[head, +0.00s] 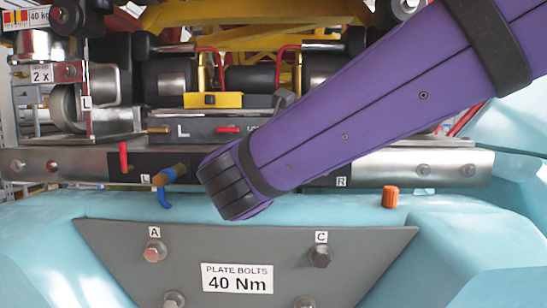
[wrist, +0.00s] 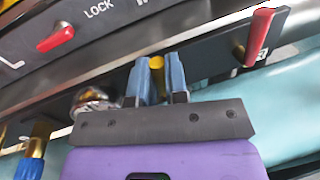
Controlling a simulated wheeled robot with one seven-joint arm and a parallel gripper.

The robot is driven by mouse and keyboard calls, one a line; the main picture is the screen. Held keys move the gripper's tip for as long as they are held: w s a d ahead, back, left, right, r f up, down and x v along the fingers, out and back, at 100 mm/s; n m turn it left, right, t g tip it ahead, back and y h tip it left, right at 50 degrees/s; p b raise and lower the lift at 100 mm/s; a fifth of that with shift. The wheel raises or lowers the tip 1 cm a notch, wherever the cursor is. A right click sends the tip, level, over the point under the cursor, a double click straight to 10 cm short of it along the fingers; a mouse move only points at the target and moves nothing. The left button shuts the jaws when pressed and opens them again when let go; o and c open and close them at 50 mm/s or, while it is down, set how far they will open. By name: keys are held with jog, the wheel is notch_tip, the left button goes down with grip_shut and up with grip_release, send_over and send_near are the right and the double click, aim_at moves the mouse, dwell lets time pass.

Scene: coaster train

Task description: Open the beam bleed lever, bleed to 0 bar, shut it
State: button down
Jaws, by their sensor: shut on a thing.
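My gripper (wrist: 157,80) shows in the wrist view with its two blue fingers shut on a small yellow piece (wrist: 156,62) at the dark strip of the beam; the fingers cover most of it. I cannot tell if this piece is the bleed lever. To its right, a red lever (wrist: 260,37) stands out from the dark strip. In the head view my purple arm hides my fingers and the middle of the metal beam (head: 60,165). Another red lever (head: 123,157) stands upright at the beam's left. No pressure reading is legible.
A brass fitting with a blue end (head: 170,175) sticks out near the L label. A red handle (head: 228,129) lies beside the LOCK marking above. An orange cap (head: 390,197) stands at right. The grey bolt plate (head: 190,262) lies below; pale blue bodywork surrounds it.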

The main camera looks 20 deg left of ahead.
jog(key=m, duration=0.2)
jog(key=d+m, duration=0.1)
jog(key=m, duration=0.1)
jog(key=shift+w+d+f+g, duration=0.1)
jog(key=shift+w+g, duration=0.05)
jog(key=shift+g, duration=0.25)
jog(key=m, duration=0.2)
jog(key=d+m+y, duration=0.1)
jog(key=m, duration=0.1)
jog(key=shift+w+f+g, duration=0.1)
jog(key=shift+f+g, duration=0.3)
jog(key=m, duration=0.2)
jog(key=f+m+y, duration=0.1)
jog(key=shift+w+d+m+g, duration=0.1)
jog(key=shift+d+m+g, duration=0.15)
jog(key=shift+m+g, duration=0.05)
jog(key=shift+f+m+y, duration=0.2)
jog(key=shift+m+y, duration=0.05)
jog(key=shift+m, duration=0.4)
jog(key=shift+f+m+y, duration=0.2)
jog(key=shift+m+y, duration=0.05)
jog(key=shift+m, duration=0.4)
jog(key=shift+f, duration=0.1)
jog(key=c, duration=1.1)
grip_release()
jog(key=shift+c, duration=0.2)
